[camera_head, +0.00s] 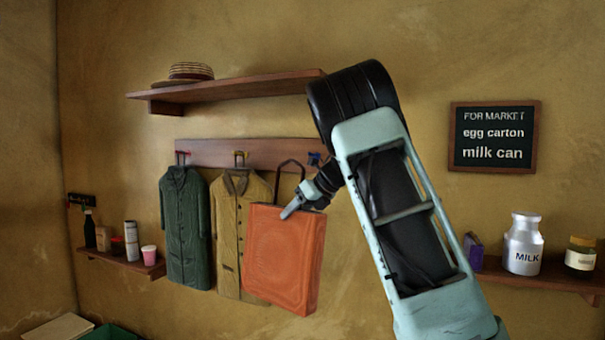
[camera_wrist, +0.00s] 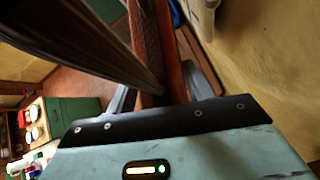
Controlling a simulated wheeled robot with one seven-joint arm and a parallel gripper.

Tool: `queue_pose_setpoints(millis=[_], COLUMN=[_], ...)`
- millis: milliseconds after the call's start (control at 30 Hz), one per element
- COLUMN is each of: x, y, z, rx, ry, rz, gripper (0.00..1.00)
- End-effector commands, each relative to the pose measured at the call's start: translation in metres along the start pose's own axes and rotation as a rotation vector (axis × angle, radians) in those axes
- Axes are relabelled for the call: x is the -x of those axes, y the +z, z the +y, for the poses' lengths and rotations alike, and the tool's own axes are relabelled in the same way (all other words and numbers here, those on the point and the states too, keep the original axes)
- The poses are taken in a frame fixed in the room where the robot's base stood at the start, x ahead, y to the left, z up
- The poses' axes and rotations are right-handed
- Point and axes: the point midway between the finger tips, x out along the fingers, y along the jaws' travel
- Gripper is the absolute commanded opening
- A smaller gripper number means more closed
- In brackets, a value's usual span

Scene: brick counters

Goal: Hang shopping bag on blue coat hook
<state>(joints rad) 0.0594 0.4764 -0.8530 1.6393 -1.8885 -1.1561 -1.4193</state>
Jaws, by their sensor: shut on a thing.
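The orange shopping bag (camera_head: 283,262) hangs upright in front of the tan coat, its dark handle (camera_head: 290,163) standing up in a loop. My gripper (camera_head: 299,207) is shut on the bag's upper edge. The blue coat hook (camera_head: 314,158) is at the right end of the wooden rack (camera_head: 215,152), right of the handle's top. The handle and hook look apart; their depth gap cannot be told. In the wrist view, the bag's reddish edge (camera_wrist: 147,50) lies between my fingers (camera_wrist: 160,92), and a dark strap crosses the upper left.
A green coat (camera_head: 186,225) and a tan coat (camera_head: 228,250) hang on the other hooks. A shelf with a straw hat (camera_head: 190,72) is above the rack.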

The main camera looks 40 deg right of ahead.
Motion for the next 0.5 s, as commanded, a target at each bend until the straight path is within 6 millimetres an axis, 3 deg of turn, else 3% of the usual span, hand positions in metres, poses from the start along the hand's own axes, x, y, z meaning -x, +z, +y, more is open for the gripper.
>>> queue_pose_setpoints(millis=[33, 200, 500], x=[0.018, 0.039, 0.041], y=[0.010, 0.017, 0.019], z=[-0.002, -0.007, -0.016], rx=[-0.007, -0.018, -0.022], ry=[-0.003, -0.007, -0.008], rz=[-0.004, -0.005, -0.003], gripper=[0.08, 0.08, 0.08])
